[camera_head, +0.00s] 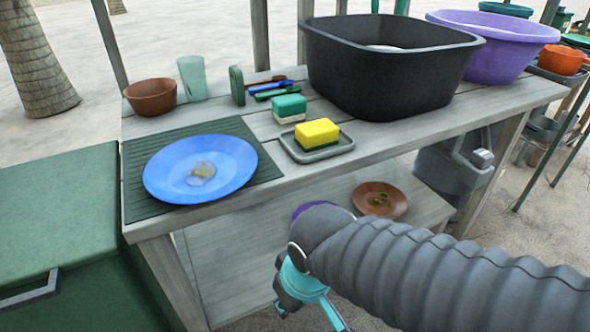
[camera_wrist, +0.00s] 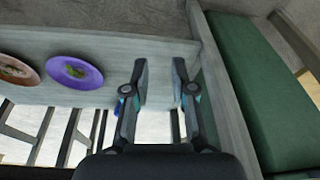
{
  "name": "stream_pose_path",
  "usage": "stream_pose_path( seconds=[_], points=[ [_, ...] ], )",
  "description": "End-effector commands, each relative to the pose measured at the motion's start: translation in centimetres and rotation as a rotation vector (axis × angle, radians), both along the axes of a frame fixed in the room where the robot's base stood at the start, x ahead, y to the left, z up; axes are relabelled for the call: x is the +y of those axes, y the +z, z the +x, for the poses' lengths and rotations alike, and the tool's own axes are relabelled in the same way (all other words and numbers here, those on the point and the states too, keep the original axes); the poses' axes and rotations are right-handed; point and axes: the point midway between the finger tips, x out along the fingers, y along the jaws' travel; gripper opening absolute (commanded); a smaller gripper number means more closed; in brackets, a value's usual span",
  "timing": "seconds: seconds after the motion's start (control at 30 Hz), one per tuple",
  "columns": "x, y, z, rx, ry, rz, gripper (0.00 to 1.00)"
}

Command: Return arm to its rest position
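My arm crosses the lower right of the head view, in front of the wooden wash table (camera_head: 228,215). Its end, with teal parts, hangs low at the table's front; the fingertips are not clear there. In the wrist view my gripper (camera_wrist: 160,82) is open, with two dark fingers apart and nothing between them. Beyond the fingers are the table's grey boards and the side of a green box (camera_wrist: 262,85).
A blue plate (camera_head: 222,178) with a food stain lies on a green mat (camera_head: 140,205). A yellow sponge (camera_head: 316,132), a black basin (camera_head: 385,75) and a purple basin (camera_head: 500,45) stand on top. A brown plate (camera_head: 392,208) and a purple plate (camera_wrist: 85,83) lie on the lower shelf.

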Motion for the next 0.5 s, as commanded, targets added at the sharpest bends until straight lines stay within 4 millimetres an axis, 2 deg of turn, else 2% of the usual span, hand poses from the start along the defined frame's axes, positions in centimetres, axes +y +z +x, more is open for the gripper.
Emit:
stream_pose_path(
  seconds=[0.03, 0.1, 0.3, 0.5],
  points=[
    [-1.7, 1.4, 0.6, -0.010, -0.057, 0.003, 0.25],
    [-3.6, 2.8, 1.1, -0.026, -0.128, 0.008, 0.25],
    [-8.9, 6.7, 2.7, -0.115, -0.338, 0.042, 0.25],
    [-13.7, 9.9, 3.2, -0.199, -0.534, 0.066, 0.25]
  ],
)
